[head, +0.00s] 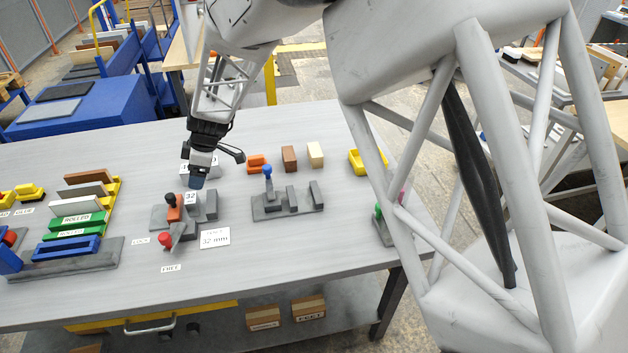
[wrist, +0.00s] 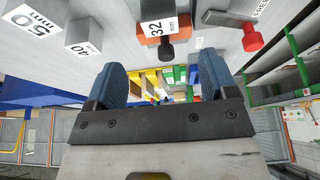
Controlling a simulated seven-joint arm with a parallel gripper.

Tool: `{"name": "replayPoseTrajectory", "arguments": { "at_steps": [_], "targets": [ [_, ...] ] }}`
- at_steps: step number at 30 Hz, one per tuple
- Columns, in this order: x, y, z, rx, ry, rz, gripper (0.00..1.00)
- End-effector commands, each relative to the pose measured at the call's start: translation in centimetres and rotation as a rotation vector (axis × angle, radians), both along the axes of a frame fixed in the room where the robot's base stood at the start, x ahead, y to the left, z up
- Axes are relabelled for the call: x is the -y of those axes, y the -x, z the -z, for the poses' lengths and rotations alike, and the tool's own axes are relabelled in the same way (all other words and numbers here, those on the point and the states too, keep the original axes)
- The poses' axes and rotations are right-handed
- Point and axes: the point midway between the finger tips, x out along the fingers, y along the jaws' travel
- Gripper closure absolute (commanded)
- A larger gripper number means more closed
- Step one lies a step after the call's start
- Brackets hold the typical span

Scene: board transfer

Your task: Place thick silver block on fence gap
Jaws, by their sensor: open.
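My gripper (head: 197,182) is pointing down just above the grey fixture at the middle left of the table. Its two blue fingers (wrist: 162,82) are apart in the wrist view, with nothing between them. Grey blocks marked 50 mm (wrist: 38,18) and 40 (wrist: 83,37) show in the wrist view, left of an orange piece (wrist: 164,28) with a 32 label and a black knob. I cannot tell for sure which one is the thick silver block. In the head view the fixture has grey upright blocks (head: 211,204) and a red-knobbed lever (head: 167,239). The gripper partly hides what lies behind it.
A card reading 32 mm (head: 215,238) lies right of the fixture. A second grey fixture (head: 288,205) with a blue knob stands further right. Orange, brown and cream blocks (head: 289,157) stand behind it. A rack of coloured boards (head: 75,222) is at the left. The table's front is mostly clear.

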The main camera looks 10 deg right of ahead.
Motion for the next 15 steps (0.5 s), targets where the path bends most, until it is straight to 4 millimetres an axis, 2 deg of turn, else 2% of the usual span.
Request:
{"name": "replayPoseTrajectory", "arguments": {
  "at_steps": [5,8,11,15],
  "targets": [
    [0.7,0.3,-0.8,-0.002,0.002,0.022,0.21],
    [1.9,0.8,-2.0,-0.009,0.008,0.058,0.21],
    [3.6,1.7,-3.6,-0.02,0.017,0.115,0.21],
    [7.1,3.7,-6.6,-0.041,0.035,0.229,0.21]
  ]
}}
